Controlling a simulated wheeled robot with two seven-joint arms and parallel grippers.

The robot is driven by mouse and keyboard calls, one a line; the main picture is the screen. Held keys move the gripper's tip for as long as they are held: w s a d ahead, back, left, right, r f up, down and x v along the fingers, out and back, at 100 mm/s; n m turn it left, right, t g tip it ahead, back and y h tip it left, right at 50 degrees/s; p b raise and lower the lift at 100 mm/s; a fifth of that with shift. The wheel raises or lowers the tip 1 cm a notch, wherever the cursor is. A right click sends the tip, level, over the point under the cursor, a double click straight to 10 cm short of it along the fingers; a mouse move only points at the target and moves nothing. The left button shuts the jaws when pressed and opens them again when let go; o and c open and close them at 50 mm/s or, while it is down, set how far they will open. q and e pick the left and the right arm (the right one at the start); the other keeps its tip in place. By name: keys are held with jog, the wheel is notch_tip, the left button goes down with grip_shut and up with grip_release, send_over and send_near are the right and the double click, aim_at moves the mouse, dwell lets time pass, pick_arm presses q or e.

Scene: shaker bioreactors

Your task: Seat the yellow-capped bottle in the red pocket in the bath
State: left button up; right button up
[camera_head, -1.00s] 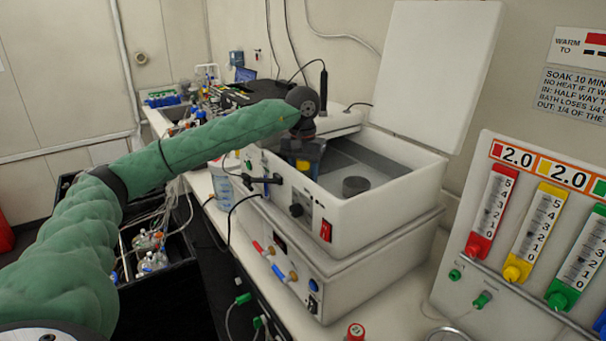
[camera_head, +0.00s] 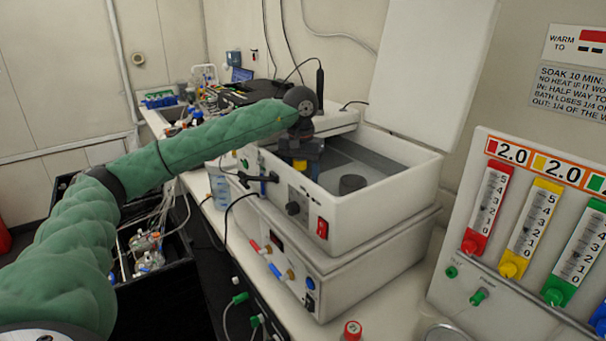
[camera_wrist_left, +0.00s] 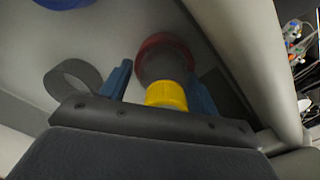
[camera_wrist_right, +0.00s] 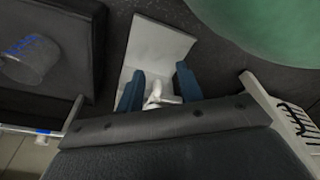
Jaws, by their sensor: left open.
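The yellow-capped bottle (camera_wrist_left: 167,95) shows its yellow cap between my left gripper's blue fingers in the left wrist view; the cap also shows below that gripper in the head view (camera_head: 300,165). The red pocket (camera_wrist_left: 163,39) appears as a red ring around the bottle's dark body; how deep the bottle sits is hidden. My left gripper (camera_head: 304,160) is open at the near left part of the white bath (camera_head: 385,205), one finger on each side of the cap. My right gripper (camera_wrist_right: 160,82) has its fingers apart, with a small white piece between them; contact is unclear.
A dark round pocket (camera_head: 353,184) stands in the bath to the right of my left gripper. The raised white lid (camera_head: 433,70) is behind. A blue ring (camera_wrist_left: 65,2) shows at the left wrist view's edge. A red-capped item (camera_head: 352,330) stands on the bench in front.

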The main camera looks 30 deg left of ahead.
pick_arm(q)
jog(key=shift+s+a+f, duration=0.15)
jog(key=shift+a+f, duration=0.05)
jog(key=shift+f, duration=0.2)
jog(key=shift+a+r+b, duration=0.1)
jog(key=shift+r+b, duration=0.2)
jog(key=r, duration=0.2)
jog(key=r+b, duration=0.1)
jog(key=r, duration=0.1)
jog(key=r+b, duration=0.1)
jog(key=r, duration=0.1)
jog(key=shift+d+r, duration=0.25)
jog(key=shift+a+r, duration=0.1)
jog(key=shift+r, duration=0.55)
jog(key=shift+r, duration=0.1)
